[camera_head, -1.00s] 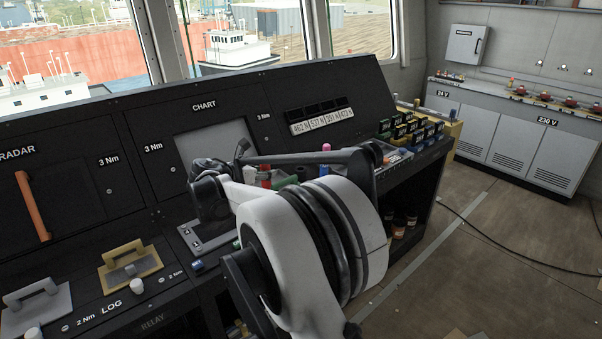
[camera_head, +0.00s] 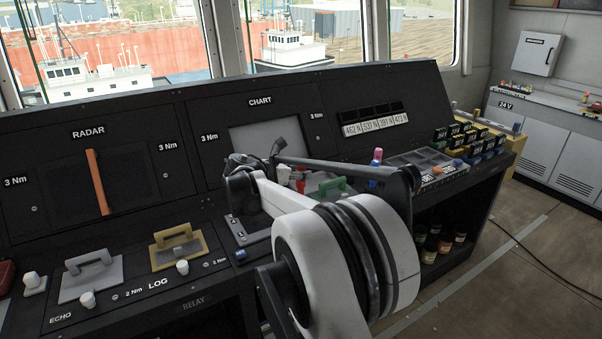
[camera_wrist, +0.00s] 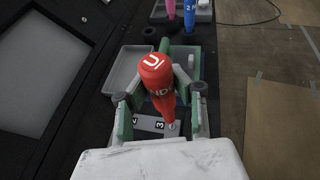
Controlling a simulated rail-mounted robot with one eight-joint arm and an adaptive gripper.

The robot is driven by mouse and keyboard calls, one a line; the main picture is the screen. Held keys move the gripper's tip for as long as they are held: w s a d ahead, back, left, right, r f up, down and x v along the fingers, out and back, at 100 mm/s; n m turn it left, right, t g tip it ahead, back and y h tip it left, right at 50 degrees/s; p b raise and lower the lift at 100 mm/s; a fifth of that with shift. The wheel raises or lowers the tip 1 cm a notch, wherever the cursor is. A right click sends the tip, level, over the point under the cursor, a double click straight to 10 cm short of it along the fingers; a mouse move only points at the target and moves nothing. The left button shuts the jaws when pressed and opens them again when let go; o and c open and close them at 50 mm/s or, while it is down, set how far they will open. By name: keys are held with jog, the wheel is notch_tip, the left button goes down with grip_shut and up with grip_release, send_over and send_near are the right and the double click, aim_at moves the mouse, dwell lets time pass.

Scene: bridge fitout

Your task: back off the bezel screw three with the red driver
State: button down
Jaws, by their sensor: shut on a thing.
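In the wrist view, my gripper (camera_wrist: 160,88) is shut on the red driver (camera_wrist: 156,66), with a green-and-grey finger on either side of its red handle. The driver's handle end faces the camera, and its tip is hidden. A grey plate (camera_wrist: 148,124) marked 2 and 3 lies beyond and below the handle. The 3 shows just beside the lower handle, with a small round spot near it. I cannot tell whether the driver touches a screw. In the head view, the arm hides most of the gripper, and the plate (camera_head: 236,229) shows partly at its left.
A parts tray (camera_head: 425,160) sits right of the arm. Pink (camera_head: 377,155) and blue drivers stand beside it. The sloped CHART panel (camera_head: 215,165) rises behind the arm. Jars (camera_head: 430,240) stand on a shelf below right. Open floor (camera_head: 500,290) lies to the right.

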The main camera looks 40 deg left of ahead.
jog(key=shift+f+b, duration=1.65)
jog(key=shift+f, duration=1.15)
jog(key=shift+f+b, duration=0.35)
jog(key=shift+b, duration=0.55)
dwell(1.0)
jog(key=shift+b, duration=0.35)
dwell(1.3)
jog(key=shift+r, duration=0.2)
jog(key=shift+r+p, duration=1.15)
jog(key=shift+r, duration=1.7)
